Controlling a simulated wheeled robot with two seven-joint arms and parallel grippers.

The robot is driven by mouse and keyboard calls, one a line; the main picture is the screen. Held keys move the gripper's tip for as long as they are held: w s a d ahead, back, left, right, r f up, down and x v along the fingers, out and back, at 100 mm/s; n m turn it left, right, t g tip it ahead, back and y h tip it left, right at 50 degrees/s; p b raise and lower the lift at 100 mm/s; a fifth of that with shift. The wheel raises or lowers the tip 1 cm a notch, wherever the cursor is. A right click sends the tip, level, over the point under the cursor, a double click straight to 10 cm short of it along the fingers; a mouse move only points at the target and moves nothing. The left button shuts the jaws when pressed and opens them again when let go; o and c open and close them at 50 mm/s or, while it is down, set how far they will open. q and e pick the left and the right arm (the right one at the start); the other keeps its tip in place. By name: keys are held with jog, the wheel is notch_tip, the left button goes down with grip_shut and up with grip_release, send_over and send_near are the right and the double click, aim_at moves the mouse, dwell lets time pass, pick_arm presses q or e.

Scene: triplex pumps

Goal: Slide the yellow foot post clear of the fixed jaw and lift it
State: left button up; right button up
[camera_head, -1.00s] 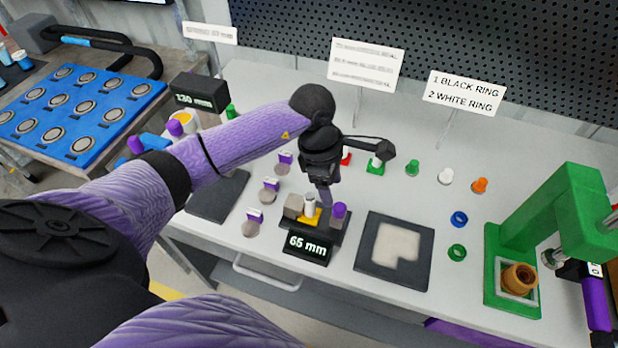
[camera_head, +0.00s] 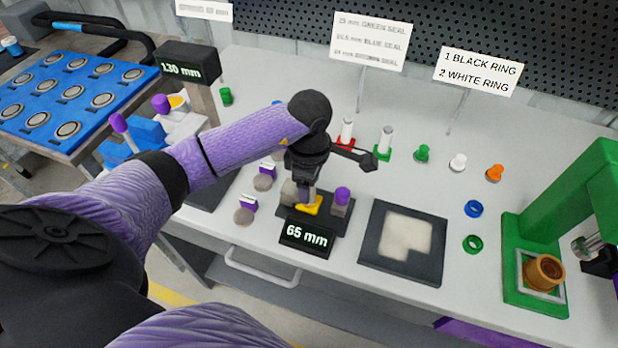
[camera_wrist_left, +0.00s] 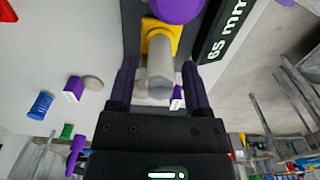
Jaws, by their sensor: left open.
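The yellow foot post is a grey upright post on a yellow foot (camera_head: 311,207). It sits in the dark 65 mm fixture (camera_head: 326,226), between a grey block (camera_head: 288,190) at left and a purple-topped block (camera_head: 341,201) at right. Which block is the fixed jaw is not clear. My left gripper (camera_head: 306,196) is open and low over the fixture, covering most of the post in the head view. In the left wrist view the post (camera_wrist_left: 160,78) lies between the spread fingers, with the purple top (camera_wrist_left: 176,8) beyond.
A dark tray with a pale insert (camera_head: 405,235) lies right of the fixture. Red and green footed posts (camera_head: 385,143) stand behind it. Small coloured parts and a green press (camera_head: 535,220) are at right. Purple-tagged discs (camera_head: 246,210) lie at left.

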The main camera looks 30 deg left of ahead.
aim_at(319, 202)
pick_arm(q)
jog(key=shift+r, duration=0.1)
grip_shut()
jog(key=shift+w+d, duration=0.2)
jog(key=shift+d, duration=0.8)
notch_tip(319, 202, up, 7)
jog(key=p, duration=0.5)
dwell(0.3)
